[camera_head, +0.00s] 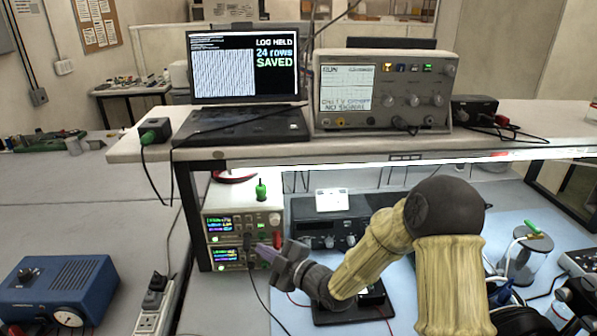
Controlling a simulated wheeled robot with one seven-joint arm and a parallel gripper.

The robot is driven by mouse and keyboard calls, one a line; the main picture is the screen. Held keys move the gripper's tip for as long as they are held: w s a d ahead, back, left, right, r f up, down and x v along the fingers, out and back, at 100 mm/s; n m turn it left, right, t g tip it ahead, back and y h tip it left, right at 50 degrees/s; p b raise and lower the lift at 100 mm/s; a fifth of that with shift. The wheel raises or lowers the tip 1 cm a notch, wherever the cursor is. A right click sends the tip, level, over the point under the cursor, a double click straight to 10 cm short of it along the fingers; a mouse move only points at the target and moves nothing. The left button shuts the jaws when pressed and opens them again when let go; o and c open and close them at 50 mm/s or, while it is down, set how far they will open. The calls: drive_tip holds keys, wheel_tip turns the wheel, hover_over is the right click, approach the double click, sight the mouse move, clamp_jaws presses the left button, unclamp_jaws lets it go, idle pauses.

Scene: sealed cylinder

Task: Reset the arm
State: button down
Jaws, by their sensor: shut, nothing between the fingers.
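My arm, with beige and dark grey links, reaches in from the lower right over the light blue mat (400,312). My gripper (264,250) is at its left end, in front of the stacked bench instruments (243,228) with lit displays. A clear cylinder (520,262) with a green piece on top stands at the right, apart from the gripper.
A laptop (245,65) reading "LOG HELD, 24 rows SAVED" and an oscilloscope (385,90) stand on the upper shelf (290,152). A blue box (55,290) and a power strip (155,308) are at the lower left. A black device (335,222) sits behind my arm. Cables cross the bench.

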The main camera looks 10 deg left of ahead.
drive_tip(key=s+d+f+m+h, duration=0.1)
drive_tip(key=d+m+h, duration=0.5)
drive_tip(key=d, duration=0.4)
drive_tip(key=s+d+f+m+h, duration=0.2)
drive_tip(key=d+m+h, duration=0.3)
drive_tip(key=d, duration=0.6)
drive_tip(key=s+d+m+g+h, duration=0.1)
drive_tip(key=s+d+m+g, duration=0.2)
drive_tip(key=s+d+m, duration=0.2)
drive_tip(key=s+d+r+m+g+h, duration=0.1)
drive_tip(key=s+d+m, duration=0.4)
drive_tip(key=s, duration=0.5)
drive_tip(key=shift+s+d+r+m+g+h+p, duration=0.15)
drive_tip(key=shift+s+d+m+g+h+p, duration=0.2)
drive_tip(key=shift+g+h, duration=0.6)
drive_tip(key=shift+w, duration=0.1)
